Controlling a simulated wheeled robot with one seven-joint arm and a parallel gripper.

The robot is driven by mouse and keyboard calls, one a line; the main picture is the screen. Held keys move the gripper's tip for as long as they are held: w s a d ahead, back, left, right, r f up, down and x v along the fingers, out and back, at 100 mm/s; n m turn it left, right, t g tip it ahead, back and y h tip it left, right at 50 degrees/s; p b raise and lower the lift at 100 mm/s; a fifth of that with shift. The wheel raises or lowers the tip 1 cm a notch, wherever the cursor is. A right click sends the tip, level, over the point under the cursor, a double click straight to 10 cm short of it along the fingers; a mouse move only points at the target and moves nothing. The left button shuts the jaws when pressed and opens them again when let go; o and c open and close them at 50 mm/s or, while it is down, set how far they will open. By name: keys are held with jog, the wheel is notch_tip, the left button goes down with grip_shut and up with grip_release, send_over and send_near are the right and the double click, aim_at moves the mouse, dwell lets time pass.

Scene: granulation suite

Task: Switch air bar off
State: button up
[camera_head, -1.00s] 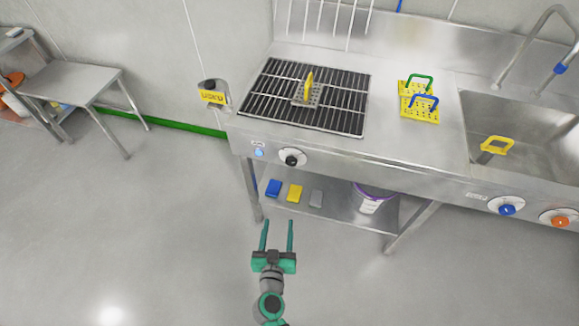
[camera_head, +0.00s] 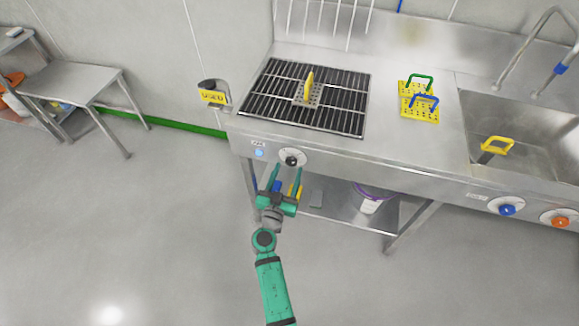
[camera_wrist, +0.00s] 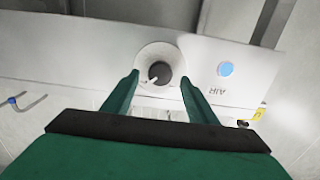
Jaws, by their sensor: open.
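The air bar control is a black knob (camera_head: 291,160) on a round pale dial plate, set in the steel front panel below the grille. To its left are a small AIR label and a lit blue lamp (camera_head: 259,153). In the wrist view the knob (camera_wrist: 159,74) with a pale pointer mark lies just beyond and between my fingertips, with the blue lamp (camera_wrist: 225,69) and the AIR lettering to the right. My gripper (camera_head: 286,172) is open and empty, its two green fingers pointing at the panel just below the knob; it also shows in the wrist view (camera_wrist: 160,80). Contact cannot be told.
The black grille (camera_head: 310,95) holds a perforated scoop with a yellow handle. A blue knob (camera_head: 507,210) and an orange knob (camera_head: 560,221) sit farther right, below the sink. The floor at left is clear.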

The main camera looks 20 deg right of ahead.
aim_at(292, 160)
jog(key=shift+x, duration=1.45)
jog(key=c, duration=1.1)
